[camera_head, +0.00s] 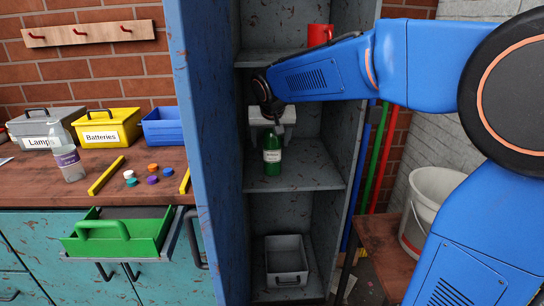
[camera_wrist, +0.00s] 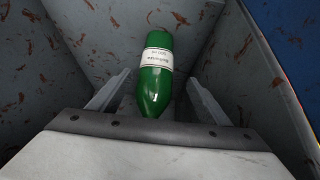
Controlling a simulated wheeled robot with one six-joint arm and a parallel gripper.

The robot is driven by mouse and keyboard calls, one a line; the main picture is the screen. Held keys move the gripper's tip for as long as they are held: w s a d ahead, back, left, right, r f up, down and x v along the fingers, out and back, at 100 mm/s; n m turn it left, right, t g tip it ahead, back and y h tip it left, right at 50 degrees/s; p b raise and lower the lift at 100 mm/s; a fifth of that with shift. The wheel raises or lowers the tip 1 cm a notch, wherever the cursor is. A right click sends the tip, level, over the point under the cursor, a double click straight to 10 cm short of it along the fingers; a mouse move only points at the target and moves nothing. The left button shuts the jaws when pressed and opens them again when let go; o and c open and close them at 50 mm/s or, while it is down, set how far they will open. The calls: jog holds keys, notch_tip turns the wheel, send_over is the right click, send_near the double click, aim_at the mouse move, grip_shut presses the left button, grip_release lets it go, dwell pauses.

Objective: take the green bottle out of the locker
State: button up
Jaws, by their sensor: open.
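The green bottle (camera_head: 272,158) stands upright on the middle shelf (camera_head: 318,172) of the open blue locker (camera_head: 194,140). It has a white label and also shows between the fingers in the wrist view (camera_wrist: 156,84). My gripper (camera_head: 271,128) is inside the locker at the bottle's upper part, and hides its top in the head view. In the wrist view my gripper (camera_wrist: 156,92) is open, with one finger on each side of the bottle. I cannot tell whether either finger touches it.
A grey bin (camera_head: 287,262) sits in the bottom compartment. The locker's side walls are close on both sides. Left is a workbench (camera_head: 135,180) with bins, a clear bottle (camera_head: 66,155) and a green tray (camera_head: 120,235).

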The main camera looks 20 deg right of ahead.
aim_at(272, 151)
jog(key=shift+d+x, duration=0.2)
jog(key=shift+x, duration=1.7)
jog(key=shift+d+x, duration=0.25)
jog(key=shift+x, duration=1.6)
jog(key=c, duration=1.4)
